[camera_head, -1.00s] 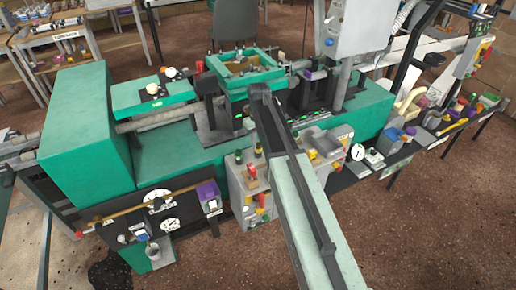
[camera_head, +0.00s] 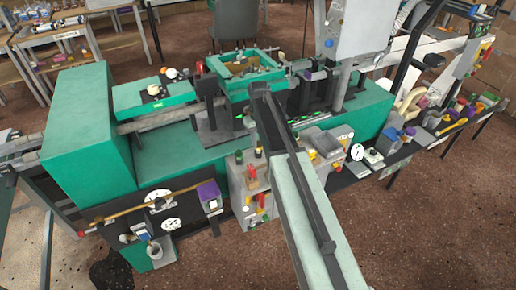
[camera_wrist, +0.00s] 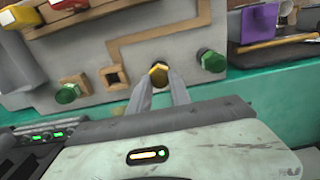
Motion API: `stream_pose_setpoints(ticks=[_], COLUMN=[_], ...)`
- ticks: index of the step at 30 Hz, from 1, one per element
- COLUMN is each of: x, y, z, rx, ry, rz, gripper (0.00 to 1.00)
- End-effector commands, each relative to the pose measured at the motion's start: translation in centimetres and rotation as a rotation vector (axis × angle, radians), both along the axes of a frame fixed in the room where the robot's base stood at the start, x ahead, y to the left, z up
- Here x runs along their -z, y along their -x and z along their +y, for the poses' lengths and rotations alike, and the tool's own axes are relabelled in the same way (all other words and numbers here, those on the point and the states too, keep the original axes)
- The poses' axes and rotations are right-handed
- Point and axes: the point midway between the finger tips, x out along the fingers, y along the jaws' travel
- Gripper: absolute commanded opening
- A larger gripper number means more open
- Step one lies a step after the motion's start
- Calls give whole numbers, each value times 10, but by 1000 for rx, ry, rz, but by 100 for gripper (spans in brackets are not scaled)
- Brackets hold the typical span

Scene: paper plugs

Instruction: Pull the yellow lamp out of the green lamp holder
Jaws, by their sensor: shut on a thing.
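The yellow lamp (camera_wrist: 158,75) shows in the wrist view as a small gold-yellow hexagonal piece. It sits at the grey panel (camera_wrist: 150,20), in front of a dark round opening. My gripper (camera_wrist: 159,82) is shut on it with both grey fingertips. Whether the lamp is still seated or partly out cannot be told. Two green lamps or holders stand on the panel, one at left (camera_wrist: 68,93) and one at right (camera_wrist: 211,60); which holder belongs to the yellow lamp is unclear. In the head view my arm hides the gripper and lamp.
A wooden square socket (camera_wrist: 114,77) lies left of the lamp. A red block (camera_wrist: 68,4) and wooden rail are above. A purple box (camera_wrist: 258,23) stands at right. In the head view, the grey panel box (camera_head: 250,205) hangs on the green machine bench (camera_head: 85,125).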

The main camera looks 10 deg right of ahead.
Motion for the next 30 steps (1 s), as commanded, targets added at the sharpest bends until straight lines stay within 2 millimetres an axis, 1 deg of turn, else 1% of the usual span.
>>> stream_pose_setpoints(ticks=[7,25,30], x=[-2,-23,-24], y=[0,0,0], z=[0,0,0], rx=[0,0,0], ry=[0,0,0], rz=[0,0,0], gripper=[0,0,0])
